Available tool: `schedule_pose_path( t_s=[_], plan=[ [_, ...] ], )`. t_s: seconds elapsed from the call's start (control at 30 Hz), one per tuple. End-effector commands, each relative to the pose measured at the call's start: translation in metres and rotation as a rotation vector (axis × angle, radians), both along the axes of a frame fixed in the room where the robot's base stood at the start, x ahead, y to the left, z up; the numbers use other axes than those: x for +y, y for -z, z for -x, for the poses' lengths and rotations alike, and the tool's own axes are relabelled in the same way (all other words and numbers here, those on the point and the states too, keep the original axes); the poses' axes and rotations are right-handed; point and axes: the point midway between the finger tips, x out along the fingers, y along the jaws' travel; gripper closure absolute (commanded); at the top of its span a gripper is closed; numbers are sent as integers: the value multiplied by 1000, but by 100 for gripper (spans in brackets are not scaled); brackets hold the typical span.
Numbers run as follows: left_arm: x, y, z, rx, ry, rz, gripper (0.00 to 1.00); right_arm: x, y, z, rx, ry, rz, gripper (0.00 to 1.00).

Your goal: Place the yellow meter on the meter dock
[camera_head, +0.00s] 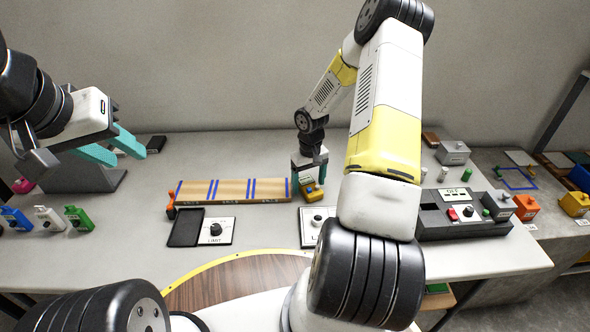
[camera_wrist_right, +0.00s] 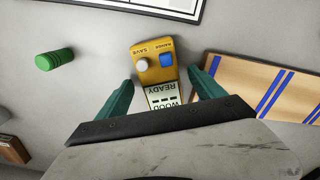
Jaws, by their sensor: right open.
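The yellow meter (camera_head: 314,194) lies on the table just in front of my right gripper (camera_head: 310,176). In the right wrist view the meter (camera_wrist_right: 153,48) shows a white knob, a blue button and a pale display reading READY and WOOD. My right gripper (camera_wrist_right: 161,82) is open, its teal fingers on either side of the meter with visible gaps. My left gripper (camera_head: 131,158) is open and empty above the table's left side. I cannot tell for certain which thing is the meter dock; a dark rectangular tray (camera_head: 186,228) lies beside a LIMIT dial panel (camera_head: 219,231).
A wooden board with blue stripes (camera_head: 233,190) lies left of the meter; it also shows in the right wrist view (camera_wrist_right: 270,85). A green cylinder (camera_wrist_right: 54,59) stands across from it. A dark control box (camera_head: 465,214) sits right.

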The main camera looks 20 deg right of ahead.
Motion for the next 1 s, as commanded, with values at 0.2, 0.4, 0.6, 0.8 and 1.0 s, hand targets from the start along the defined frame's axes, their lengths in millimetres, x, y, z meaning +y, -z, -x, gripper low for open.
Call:
schedule_pose_path(
  t_s=[0.2, 0.4, 0.6, 0.8, 1.0],
  plan=[
    [0, 0, 0, 0, 0, 0, 64, 0, 0, 0, 0, 0, 0, 41],
    [0, 0, 0, 0, 0, 0, 64, 0, -1, 0, 0, 0, 0, 81],
    [0, 0, 0, 0, 0, 0, 64, 0, -1, 0, 0, 0, 0, 100],
    [0, 0, 0, 0, 0, 0, 64, 0, -7, -1, -1, 0, 1, 100],
    [0, 0, 0, 0, 0, 0, 64, -1, -41, -1, -4, 1, 2, 100]
  ],
)
